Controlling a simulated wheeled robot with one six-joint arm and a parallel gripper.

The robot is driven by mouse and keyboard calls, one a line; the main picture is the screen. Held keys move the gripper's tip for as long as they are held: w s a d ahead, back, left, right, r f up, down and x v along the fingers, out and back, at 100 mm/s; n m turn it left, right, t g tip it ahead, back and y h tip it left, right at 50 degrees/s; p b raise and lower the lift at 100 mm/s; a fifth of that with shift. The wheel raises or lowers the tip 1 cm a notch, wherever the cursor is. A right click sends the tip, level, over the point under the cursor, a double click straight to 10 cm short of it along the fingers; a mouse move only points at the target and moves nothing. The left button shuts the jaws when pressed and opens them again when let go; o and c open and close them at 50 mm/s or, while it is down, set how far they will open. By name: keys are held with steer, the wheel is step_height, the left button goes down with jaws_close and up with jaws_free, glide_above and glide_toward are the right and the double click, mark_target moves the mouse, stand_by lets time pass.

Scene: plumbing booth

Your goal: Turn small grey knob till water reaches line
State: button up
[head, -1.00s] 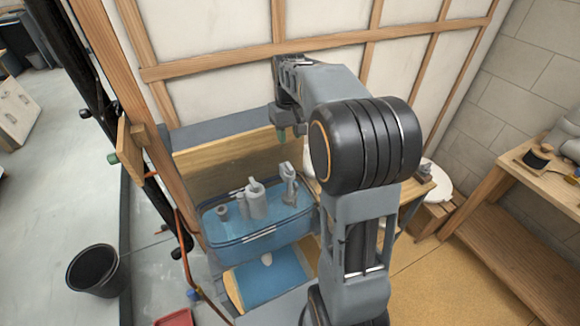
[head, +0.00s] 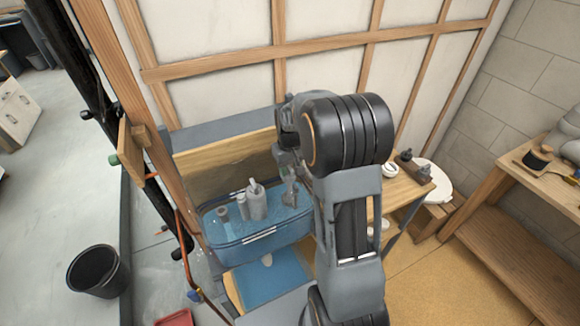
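A clear tank (head: 240,243) with bluish water stands below the wooden backboard. Several grey fittings are in it: a short cup-like piece (head: 222,213), a slim cylinder (head: 241,206), a wider bottle-like piece (head: 256,203) and a tall tap-like piece (head: 291,193) at the right. I cannot tell which part is the small grey knob. A pale strip (head: 260,235) shows on the tank's front; I cannot tell if it is the line. My gripper (head: 287,165) is just above or at the tap-like piece's top. Its fingers are small and partly hidden, so their opening is unclear.
A wooden bench (head: 405,190) with small dark fittings (head: 412,163) stands right of my arm. A wooden stud frame (head: 215,68) closes the back. A copper pipe (head: 188,255) runs down left of the tank. A black bucket (head: 95,270) stands on open floor at left.

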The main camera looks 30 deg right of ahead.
steer(key=shift+c, duration=0.3)
steer(key=c, duration=0.6)
steer(key=n, duration=0.4)
steer(key=shift+n, duration=0.3)
steer(key=shift+n+b, duration=0.3)
steer(key=shift+n, duration=1.6)
steer(key=o, duration=0.7)
steer(key=shift+c, duration=0.2)
